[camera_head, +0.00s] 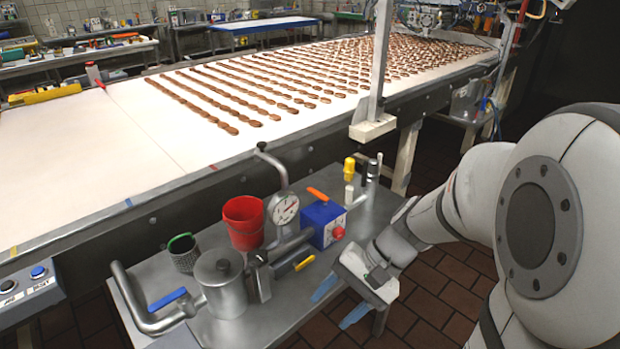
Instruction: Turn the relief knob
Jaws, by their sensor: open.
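A round red knob (338,232) sits on the front right face of a blue box (321,222) on the metal table; I take it as the relief knob, though no label on it is readable. The box has an orange lever (317,194) on top. My gripper (340,302) has blue fingertips set apart with nothing between them. It is at the table's right front edge, below and in front of the red knob, apart from it. The knob's face is in view and nothing covers it.
A pressure gauge (285,208), a red bucket (243,222), a steel pot (220,283) and a yellow-handled valve (304,263) crowd the table left of the box. A yellow-topped fitting (349,168) stands behind it. The conveyor (120,150) runs behind the table.

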